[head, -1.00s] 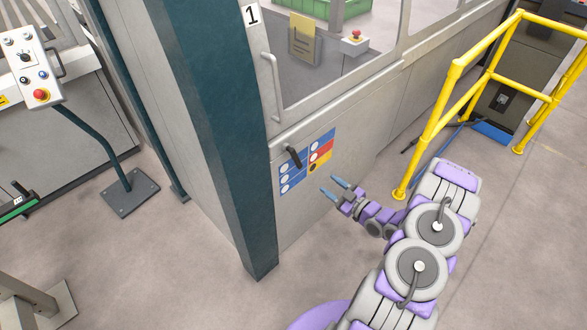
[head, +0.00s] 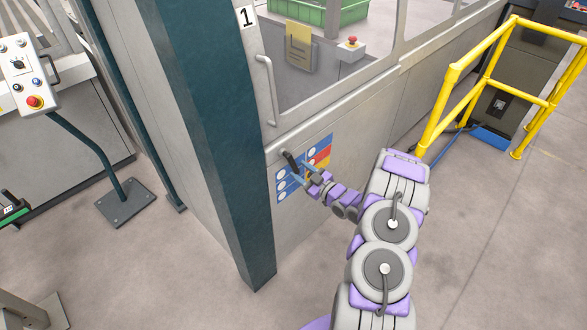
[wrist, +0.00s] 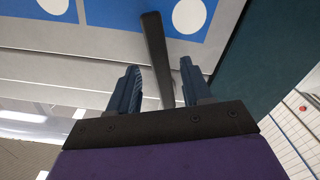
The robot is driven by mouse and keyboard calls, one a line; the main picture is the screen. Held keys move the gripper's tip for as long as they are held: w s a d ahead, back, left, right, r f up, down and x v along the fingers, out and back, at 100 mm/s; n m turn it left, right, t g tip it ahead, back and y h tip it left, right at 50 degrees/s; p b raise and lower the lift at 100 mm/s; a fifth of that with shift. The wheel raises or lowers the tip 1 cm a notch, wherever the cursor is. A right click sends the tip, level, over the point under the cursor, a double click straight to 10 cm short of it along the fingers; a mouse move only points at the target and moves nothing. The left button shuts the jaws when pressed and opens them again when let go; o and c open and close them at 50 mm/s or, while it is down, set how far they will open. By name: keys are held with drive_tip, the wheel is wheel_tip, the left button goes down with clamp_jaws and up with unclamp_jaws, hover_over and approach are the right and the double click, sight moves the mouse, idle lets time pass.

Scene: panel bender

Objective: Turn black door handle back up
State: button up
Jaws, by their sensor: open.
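The black door handle (head: 289,160) is a short dark lever on the grey door, at the blue, red and yellow sign panel. In the head view it slants from upper left to lower right. My gripper (head: 299,171) is at the handle's lower end with its blue fingers apart. In the wrist view the handle (wrist: 154,45) runs into the gap between the open fingers of my gripper (wrist: 159,68), with visible space on both sides. The handle's far end is partly hidden by the gripper in the head view.
The sign panel (head: 283,188) lies flat on the door around the handle. A dark green post (head: 205,130) stands just left of it. A grey grab bar (head: 265,88) is above. Yellow railing (head: 448,105) stands to the right. Open floor lies at lower right.

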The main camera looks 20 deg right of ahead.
sight(296, 167)
drive_tip(key=shift+x, duration=1.25)
drive_tip(key=shift+b+x, duration=0.4)
drive_tip(key=shift+x, duration=0.35)
clamp_jaws()
